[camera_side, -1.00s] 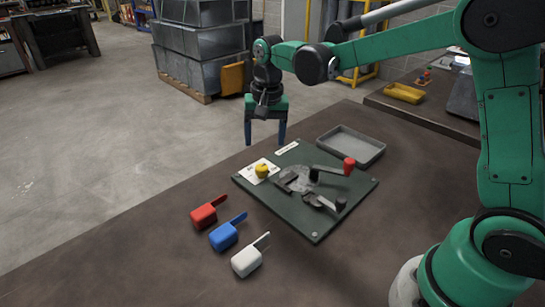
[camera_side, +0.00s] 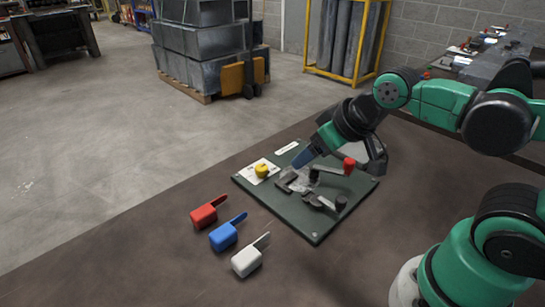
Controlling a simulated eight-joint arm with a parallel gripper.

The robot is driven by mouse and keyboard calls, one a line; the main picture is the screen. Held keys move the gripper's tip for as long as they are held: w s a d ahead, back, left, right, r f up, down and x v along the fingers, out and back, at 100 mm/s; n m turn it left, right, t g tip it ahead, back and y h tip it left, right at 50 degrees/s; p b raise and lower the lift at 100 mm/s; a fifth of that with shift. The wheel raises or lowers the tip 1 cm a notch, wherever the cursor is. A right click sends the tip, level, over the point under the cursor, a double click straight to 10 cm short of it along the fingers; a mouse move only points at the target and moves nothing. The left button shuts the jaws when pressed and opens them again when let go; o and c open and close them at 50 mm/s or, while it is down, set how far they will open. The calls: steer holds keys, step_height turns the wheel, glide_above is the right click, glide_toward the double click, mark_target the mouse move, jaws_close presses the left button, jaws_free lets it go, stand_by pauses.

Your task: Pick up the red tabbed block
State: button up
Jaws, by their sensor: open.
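The red tabbed block (camera_side: 204,216) lies on the brown table at the lower left, with its tab pointing up and to the right.
A blue tabbed block (camera_side: 224,237) and a white tabbed block (camera_side: 247,261) lie in a row in front of the red one. A yellow knob (camera_side: 262,170) and a red-knobbed lever (camera_side: 348,166) stand up from the board. The table left of the blocks is clear.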

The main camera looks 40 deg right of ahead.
steer(key=shift+o, duration=0.5)
